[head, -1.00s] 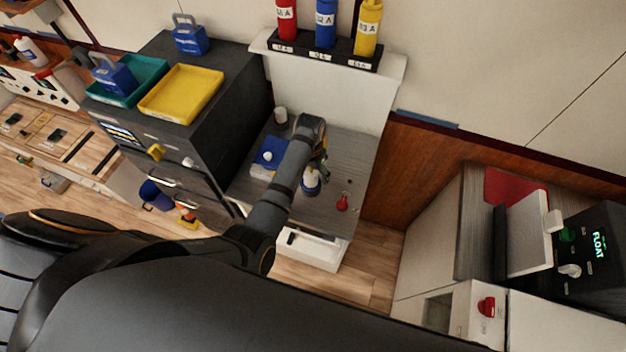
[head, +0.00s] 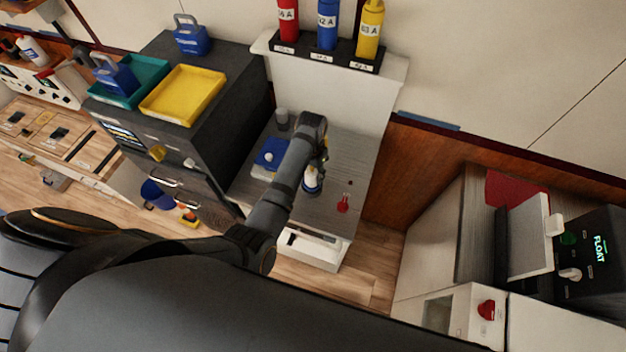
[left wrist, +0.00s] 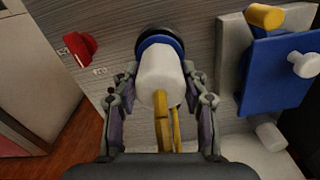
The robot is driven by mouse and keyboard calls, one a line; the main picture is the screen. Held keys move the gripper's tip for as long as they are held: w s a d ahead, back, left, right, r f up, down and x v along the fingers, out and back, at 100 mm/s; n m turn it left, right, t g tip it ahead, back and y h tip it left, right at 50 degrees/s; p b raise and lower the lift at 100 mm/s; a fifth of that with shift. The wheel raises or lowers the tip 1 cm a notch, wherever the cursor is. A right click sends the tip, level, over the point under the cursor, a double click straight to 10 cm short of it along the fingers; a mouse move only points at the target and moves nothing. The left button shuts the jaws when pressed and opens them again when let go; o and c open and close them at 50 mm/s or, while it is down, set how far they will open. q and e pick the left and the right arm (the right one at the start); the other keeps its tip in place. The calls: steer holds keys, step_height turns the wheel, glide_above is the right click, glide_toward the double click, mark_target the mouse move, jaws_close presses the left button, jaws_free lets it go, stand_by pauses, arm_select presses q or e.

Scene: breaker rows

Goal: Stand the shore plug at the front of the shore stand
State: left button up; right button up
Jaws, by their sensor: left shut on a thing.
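My left gripper (head: 317,172) is over the grey wood-grain counter and shut on a white and blue plug (head: 311,181). In the left wrist view the gripper's two fingers (left wrist: 163,95) grip the sides of the plug's white body (left wrist: 160,72). The plug has a dark blue ring at its far end and yellow parts at its near end. I cannot tell whether its far end touches the counter. No part is clearly marked as the shore stand. My right gripper is not in view.
A blue-lidded box (head: 271,155) and a grey cylinder (head: 282,119) are on the counter (head: 338,170) behind and left. A red knob (head: 343,203) is to the right. A black rack (head: 316,51) with red, blue and yellow cylinders tops the white panel. A dark cabinet (head: 235,105) stands left.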

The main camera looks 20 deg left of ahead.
arm_select(q)
steer(key=shift+r, duration=1.8)
